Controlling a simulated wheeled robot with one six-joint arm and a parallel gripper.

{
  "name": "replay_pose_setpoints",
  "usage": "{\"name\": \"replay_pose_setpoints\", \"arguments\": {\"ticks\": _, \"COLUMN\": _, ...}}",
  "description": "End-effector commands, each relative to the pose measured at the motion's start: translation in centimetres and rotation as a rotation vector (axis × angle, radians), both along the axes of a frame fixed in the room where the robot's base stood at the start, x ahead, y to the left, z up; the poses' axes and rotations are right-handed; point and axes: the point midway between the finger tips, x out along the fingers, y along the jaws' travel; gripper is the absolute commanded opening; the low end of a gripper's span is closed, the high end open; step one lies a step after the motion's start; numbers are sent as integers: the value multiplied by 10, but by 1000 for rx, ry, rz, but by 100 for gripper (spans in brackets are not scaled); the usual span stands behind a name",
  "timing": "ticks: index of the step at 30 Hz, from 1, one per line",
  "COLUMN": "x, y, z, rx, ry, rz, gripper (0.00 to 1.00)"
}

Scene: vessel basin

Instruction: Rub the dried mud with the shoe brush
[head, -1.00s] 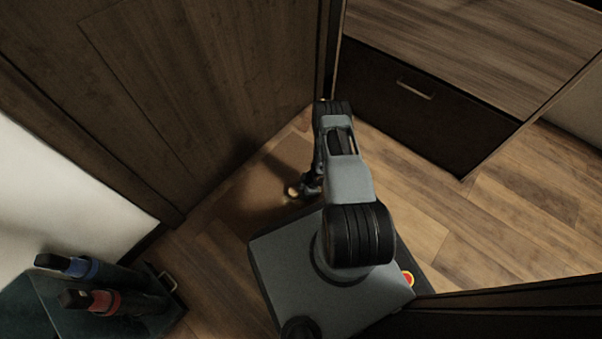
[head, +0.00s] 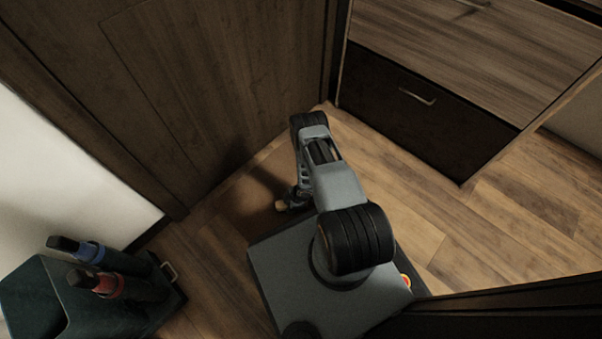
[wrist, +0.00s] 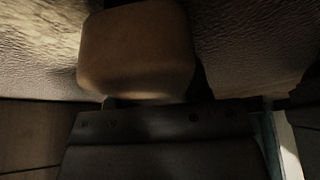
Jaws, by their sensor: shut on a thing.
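My gripper (head: 297,198) points down low beside my base, left of my arm, and is mostly hidden by the arm links. It is shut on a small tan piece (head: 281,205), which I take for the shoe brush. In the wrist view the tan, smooth, block-like brush end (wrist: 137,50) fills the top middle, between two dark grainy surfaces. The bristles do not show. A brown, darker patch (head: 262,187) on the floor lies just behind the gripper; I cannot tell whether it is dried mud or partly shadow. Contact between brush and floor is not visible.
A dark wooden door or panel (head: 215,90) stands close behind the gripper. A dark drawer unit (head: 425,105) stands at the back right. A dark green box (head: 30,290) with blue-banded and red-banded handles is at the lower left. Wooden floor (head: 400,195) is clear to the right.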

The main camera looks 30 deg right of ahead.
Motion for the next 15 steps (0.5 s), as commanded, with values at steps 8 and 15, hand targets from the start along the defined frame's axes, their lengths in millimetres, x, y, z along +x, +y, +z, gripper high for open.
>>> {"name": "replay_pose_setpoints", "arguments": {"ticks": 8, "x": 0, "y": 9, "z": 21, "rx": 0, "ry": -7, "rz": -16, "gripper": 26}}
{"name": "replay_pose_setpoints", "arguments": {"ticks": 15, "x": -1, "y": 8, "z": 46, "rx": -1, "ry": -8, "rz": -14, "gripper": 26}}
